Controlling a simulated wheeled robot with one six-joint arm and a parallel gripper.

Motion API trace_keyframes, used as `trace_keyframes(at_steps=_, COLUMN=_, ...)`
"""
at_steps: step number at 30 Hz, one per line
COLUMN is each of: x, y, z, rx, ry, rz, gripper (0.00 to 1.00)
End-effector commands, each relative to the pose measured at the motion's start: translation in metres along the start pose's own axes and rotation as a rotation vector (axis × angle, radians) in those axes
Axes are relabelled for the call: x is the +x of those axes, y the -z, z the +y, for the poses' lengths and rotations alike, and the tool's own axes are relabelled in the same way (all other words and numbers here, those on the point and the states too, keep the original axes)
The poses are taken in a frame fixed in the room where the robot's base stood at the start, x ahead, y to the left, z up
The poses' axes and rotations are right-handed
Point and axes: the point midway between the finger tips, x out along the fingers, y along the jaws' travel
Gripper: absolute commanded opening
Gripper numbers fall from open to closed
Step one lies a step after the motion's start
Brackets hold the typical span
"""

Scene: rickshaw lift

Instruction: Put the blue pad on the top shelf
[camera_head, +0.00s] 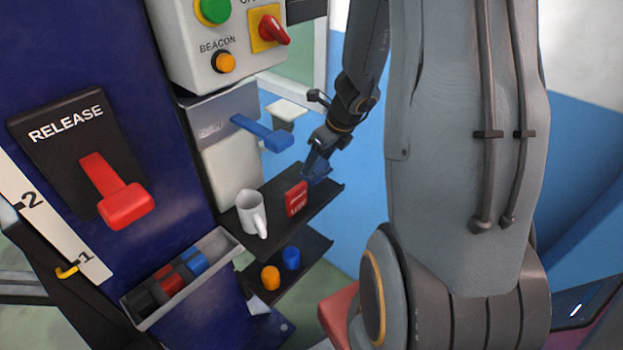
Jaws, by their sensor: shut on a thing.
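My gripper (320,153) is over the far right end of the top shelf (272,224) and points down. It is shut on the blue pad (316,170), a small dark blue piece showing below the fingers. The pad is at or just above the shelf, behind and right of a red box; I cannot tell whether it touches the shelf. The fingers are small in the view and partly merge with the pad.
A white mug (250,212) and the red box (296,199) stand on the top shelf. A blue lever (262,132) juts out above it. The lower shelf (310,245) holds orange and blue cylinders. A tray (142,311) with coloured blocks is at the left.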

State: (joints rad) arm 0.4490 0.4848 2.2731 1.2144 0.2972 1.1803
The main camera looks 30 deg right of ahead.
Motion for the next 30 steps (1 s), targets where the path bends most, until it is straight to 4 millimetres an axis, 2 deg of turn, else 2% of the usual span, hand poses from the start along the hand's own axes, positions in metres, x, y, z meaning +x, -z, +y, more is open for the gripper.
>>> trace_keyframes(at_steps=11, x=0.042, y=0.018, z=-0.001, rx=0.004, ry=0.001, rz=0.001, gripper=0.36)
trace_keyframes(at_steps=23, x=0.045, y=0.020, z=-0.002, rx=0.003, ry=0.002, rz=-0.001, gripper=0.36)
trace_keyframes(at_steps=24, x=0.044, y=0.020, z=-0.002, rx=0.003, ry=0.002, rz=0.000, gripper=0.59)
trace_keyframes(at_steps=27, x=0.044, y=0.019, z=-0.002, rx=0.003, ry=0.002, rz=0.000, gripper=0.73)
trace_keyframes(at_steps=30, x=0.044, y=0.019, z=-0.002, rx=0.003, ry=0.002, rz=-0.001, gripper=0.73)
